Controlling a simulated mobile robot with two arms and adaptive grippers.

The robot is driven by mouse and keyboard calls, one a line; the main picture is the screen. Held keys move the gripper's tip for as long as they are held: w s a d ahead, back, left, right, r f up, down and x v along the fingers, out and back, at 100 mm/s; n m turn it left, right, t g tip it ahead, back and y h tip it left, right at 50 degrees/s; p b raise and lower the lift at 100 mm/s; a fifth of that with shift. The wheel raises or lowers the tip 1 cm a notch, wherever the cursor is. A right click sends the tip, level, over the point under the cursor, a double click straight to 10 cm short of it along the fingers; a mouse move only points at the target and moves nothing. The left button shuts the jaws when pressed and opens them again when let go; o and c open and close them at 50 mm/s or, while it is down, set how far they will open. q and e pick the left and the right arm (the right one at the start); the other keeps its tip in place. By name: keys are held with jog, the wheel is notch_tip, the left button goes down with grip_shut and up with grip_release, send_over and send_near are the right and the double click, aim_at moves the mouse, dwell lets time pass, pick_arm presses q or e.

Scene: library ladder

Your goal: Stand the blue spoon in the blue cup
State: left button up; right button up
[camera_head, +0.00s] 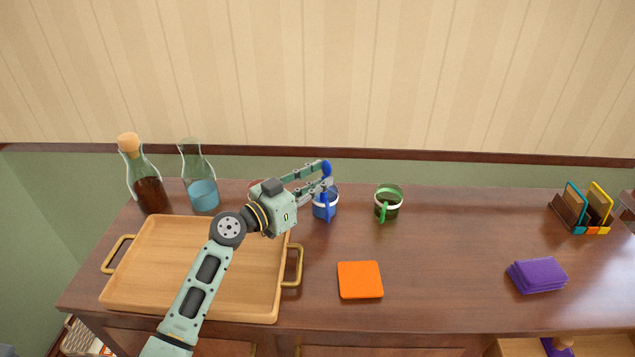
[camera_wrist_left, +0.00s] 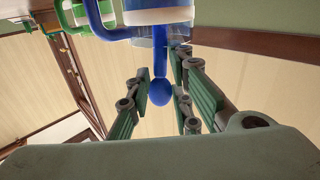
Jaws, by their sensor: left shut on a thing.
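The blue spoon (camera_head: 327,168) is upright above the blue cup, its round end up and its stem pointing down. My left gripper (camera_head: 328,185) is shut on it, reaching in from the left. The blue cup (camera_head: 325,210) with a white band stands on the wooden counter right under the gripper. In the left wrist view the spoon (camera_wrist_left: 160,92) shows between the fingers (camera_wrist_left: 158,98), its stem running to the blue cup (camera_wrist_left: 158,16). I cannot tell whether the stem's lower end is inside the cup. My right gripper is not in view.
A green cup (camera_head: 388,205) stands right of the blue cup. A wooden tray (camera_head: 150,290) lies at left, with a bottle (camera_head: 150,190) and a carafe (camera_head: 203,192) behind. An orange square (camera_head: 360,280), purple cloth (camera_head: 537,275) and a rack (camera_head: 570,212) lie rightward.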

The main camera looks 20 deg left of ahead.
pick_arm(q)
jog(key=o, duration=1)
jog(key=v, duration=1.2)
jog(key=shift+r, duration=0.1)
